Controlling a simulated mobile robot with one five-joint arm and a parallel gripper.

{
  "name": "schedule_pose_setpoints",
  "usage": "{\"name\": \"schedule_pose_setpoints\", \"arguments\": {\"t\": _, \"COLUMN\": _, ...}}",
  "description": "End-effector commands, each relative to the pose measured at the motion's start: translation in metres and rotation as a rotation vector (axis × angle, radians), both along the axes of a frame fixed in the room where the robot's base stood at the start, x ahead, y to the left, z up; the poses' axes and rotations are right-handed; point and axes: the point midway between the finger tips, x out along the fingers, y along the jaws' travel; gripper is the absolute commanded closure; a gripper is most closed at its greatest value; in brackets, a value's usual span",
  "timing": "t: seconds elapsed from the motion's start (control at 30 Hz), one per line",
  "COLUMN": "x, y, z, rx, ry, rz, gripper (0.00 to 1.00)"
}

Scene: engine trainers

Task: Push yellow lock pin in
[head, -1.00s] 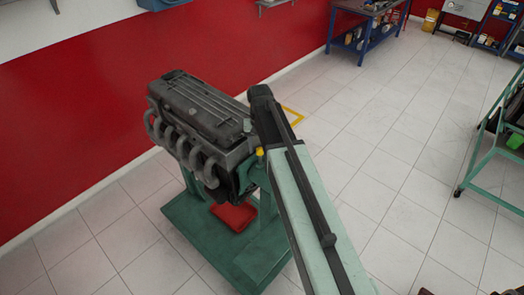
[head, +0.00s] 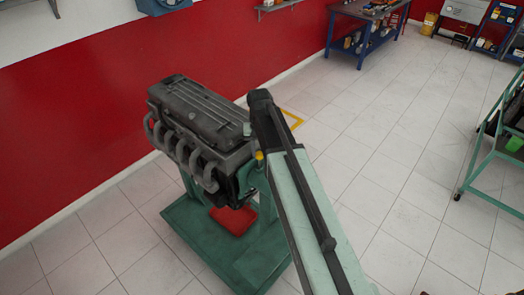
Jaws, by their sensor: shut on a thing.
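The yellow lock pin (head: 259,155) is a small yellow spot at the right end of the engine stand's head, just left of my arm. How deep it sits cannot be told. A dark grey engine (head: 195,110) with curved pipes is mounted on the green engine stand (head: 193,232). My arm crosses in front of the stand's right side, its dark end above and right of the pin. My gripper's fingers do not show; the arm hides the area right of the pin.
A red tray (head: 234,219) lies on the stand's base. A red wall (head: 60,130) runs behind the engine. A green trolley (head: 490,160) stands at the right, a blue workbench (head: 365,35) at the back. The tiled floor between is clear.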

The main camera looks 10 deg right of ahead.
Motion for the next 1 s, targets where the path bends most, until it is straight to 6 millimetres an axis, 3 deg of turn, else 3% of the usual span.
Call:
{"name": "schedule_pose_setpoints", "arguments": {"t": 0.77, "x": 0.0, "y": 0.001, "z": -0.001, "rx": 0.0, "ry": -0.001, "rz": 0.002, "gripper": 1.0}}
{"name": "schedule_pose_setpoints", "arguments": {"t": 1.0, "x": 0.0, "y": 0.001, "z": -0.033, "rx": 0.0, "ry": -0.001, "rz": 0.002, "gripper": 1.0}}
